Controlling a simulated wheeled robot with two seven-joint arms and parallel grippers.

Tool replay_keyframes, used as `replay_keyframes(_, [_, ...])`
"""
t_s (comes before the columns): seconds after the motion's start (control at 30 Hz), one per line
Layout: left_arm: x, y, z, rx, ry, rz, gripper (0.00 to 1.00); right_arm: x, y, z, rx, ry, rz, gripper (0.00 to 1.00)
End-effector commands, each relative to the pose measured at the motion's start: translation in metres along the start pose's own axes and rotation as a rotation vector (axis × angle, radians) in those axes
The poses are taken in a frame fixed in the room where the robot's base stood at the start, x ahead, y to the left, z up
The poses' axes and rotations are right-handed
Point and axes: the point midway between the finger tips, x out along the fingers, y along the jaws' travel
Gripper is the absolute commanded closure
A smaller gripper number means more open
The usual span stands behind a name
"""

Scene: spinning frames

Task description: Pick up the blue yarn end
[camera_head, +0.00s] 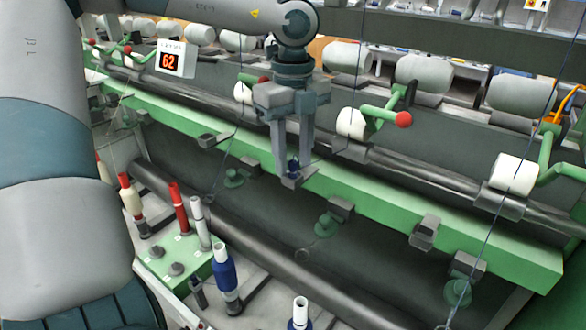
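My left gripper (294,165) points down at the green rail from above. A gap shows between its fingers, and a small dark blue piece (293,167), perhaps the blue yarn end, sits between the tips, just above a grey guide block (295,181). I cannot tell whether the fingers touch it. A blue yarn bobbin (225,274) stands upright on a peg at the lower left. Another blue bobbin (299,323) is cut off at the bottom edge. Thin dark yarns run down, one at the right (491,225). My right gripper is not in view.
The green rail (385,212) slants across the frame with several grey blocks along it. White rollers and red-knobbed green levers (403,120) stand behind it. Red and cream bobbins (179,208) stand at the left. A display (174,61) reads 62.

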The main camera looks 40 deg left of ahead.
Motion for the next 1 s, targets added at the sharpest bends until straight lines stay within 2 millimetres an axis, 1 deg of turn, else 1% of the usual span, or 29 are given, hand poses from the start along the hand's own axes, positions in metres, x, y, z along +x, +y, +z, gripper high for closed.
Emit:
replay_keyframes(0.27, [-0.0003,0.0000,0.0001,0.000,0.000,0.000,0.65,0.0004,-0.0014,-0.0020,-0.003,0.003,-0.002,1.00])
replay_keyframes(0.3, [-0.0003,0.0001,0.0001,0.000,0.000,0.000,0.67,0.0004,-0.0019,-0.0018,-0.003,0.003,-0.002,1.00])
replay_keyframes(0.37, [-0.0003,0.0001,0.0001,0.000,0.000,0.000,0.81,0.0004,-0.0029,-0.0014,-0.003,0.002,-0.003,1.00])
replay_keyframes(0.4, [-0.0003,0.0001,0.0001,0.000,0.000,0.000,0.91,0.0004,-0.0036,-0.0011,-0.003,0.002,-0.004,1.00])
replay_keyframes(0.43, [-0.0004,0.0001,0.0001,0.000,0.000,0.000,0.96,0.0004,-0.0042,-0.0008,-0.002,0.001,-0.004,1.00])
replay_keyframes(0.83, [-0.0010,0.0000,0.0001,0.000,-0.001,0.000,0.96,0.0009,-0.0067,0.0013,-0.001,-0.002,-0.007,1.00])
replay_keyframes(1.0, [-0.0070,-0.0002,0.0002,-0.001,-0.002,0.000,0.96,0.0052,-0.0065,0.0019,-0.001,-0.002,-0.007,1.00])
